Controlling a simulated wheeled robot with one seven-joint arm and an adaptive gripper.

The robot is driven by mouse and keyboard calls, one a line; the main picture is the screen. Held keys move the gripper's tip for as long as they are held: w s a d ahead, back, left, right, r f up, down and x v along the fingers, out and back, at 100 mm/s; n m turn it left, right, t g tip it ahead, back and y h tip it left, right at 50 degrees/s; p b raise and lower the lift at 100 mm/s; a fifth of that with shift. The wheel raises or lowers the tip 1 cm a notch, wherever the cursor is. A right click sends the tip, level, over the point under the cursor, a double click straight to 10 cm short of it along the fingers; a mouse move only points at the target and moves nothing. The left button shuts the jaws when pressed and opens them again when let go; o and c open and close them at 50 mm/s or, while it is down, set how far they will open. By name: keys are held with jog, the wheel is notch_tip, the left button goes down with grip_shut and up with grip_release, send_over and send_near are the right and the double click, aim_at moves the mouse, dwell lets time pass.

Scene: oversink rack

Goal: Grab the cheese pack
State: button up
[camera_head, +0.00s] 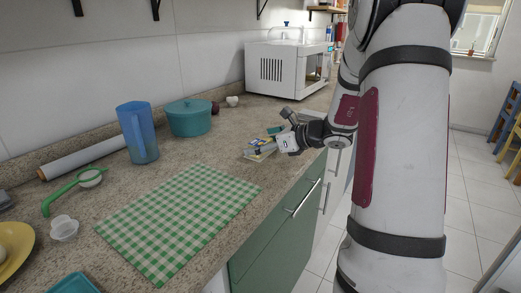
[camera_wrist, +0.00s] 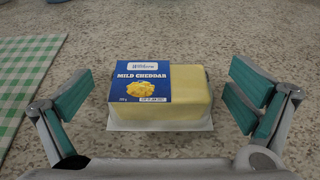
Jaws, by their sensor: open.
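The cheese pack (camera_wrist: 185,95) is a pale yellow block with a blue "Mild Cheddar" label, lying flat on the speckled counter. In the wrist view it sits between the two teal-padded fingers of my gripper (camera_wrist: 162,102), with a gap on each side. The fingers are spread and hold nothing. In the head view the pack (camera_head: 258,150) shows at the counter's front edge, partly hidden by my gripper (camera_head: 268,141).
A green checkered cloth (camera_head: 180,218) lies to the left. A blue pitcher (camera_head: 138,133), a teal pot (camera_head: 189,118) and a white microwave-like appliance (camera_head: 285,70) stand towards the wall. The counter around the pack is mostly clear.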

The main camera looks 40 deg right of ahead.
jog(key=c, duration=1.5)
jog(key=shift+r, duration=0.1)
